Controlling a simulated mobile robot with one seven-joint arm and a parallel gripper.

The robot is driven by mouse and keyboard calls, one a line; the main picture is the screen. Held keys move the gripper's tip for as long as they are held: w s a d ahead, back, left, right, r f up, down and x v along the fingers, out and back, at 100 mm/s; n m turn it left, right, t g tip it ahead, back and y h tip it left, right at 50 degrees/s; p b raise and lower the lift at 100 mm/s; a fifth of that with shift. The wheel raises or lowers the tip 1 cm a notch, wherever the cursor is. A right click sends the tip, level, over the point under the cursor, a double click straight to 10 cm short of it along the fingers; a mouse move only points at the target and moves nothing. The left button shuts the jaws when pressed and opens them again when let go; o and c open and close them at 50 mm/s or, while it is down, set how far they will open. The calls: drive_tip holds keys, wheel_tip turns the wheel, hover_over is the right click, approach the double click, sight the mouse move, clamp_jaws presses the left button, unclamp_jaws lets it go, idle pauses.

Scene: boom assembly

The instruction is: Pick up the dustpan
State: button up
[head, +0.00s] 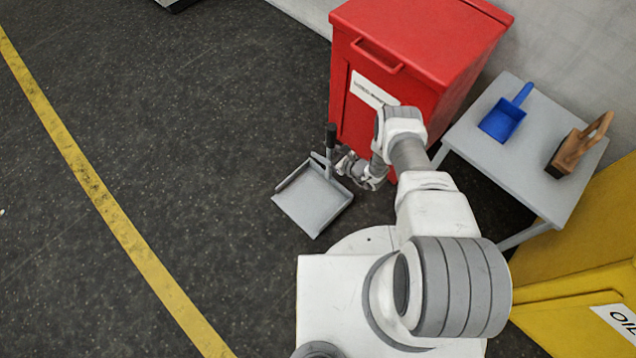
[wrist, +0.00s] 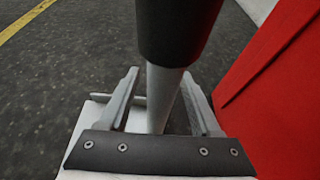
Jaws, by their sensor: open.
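A grey dustpan (head: 313,200) lies on the dark floor left of the red bin, with an upright handle topped by a black grip (head: 331,137). My gripper (head: 344,163) is just right of the handle, low in front of the bin. In the wrist view, the black grip (wrist: 178,30) fills the top centre and the grey handle shaft (wrist: 160,95) runs down between the two fingers of my open gripper (wrist: 160,76). I see a gap on either side of the shaft. The lower part of the shaft is hidden by the gripper's body.
The red bin (head: 425,45) stands close to the right of my gripper. A grey table (head: 530,165) holds a blue scoop (head: 505,118) and a wooden-handled brush (head: 578,148). A yellow bin (head: 575,265) is at lower right. The floor to the left is clear, with a yellow line (head: 110,205).

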clamp_jaws()
idle(1.3)
drive_tip(key=shift+w+r, duration=0.1)
drive_tip(key=shift+r, duration=0.05)
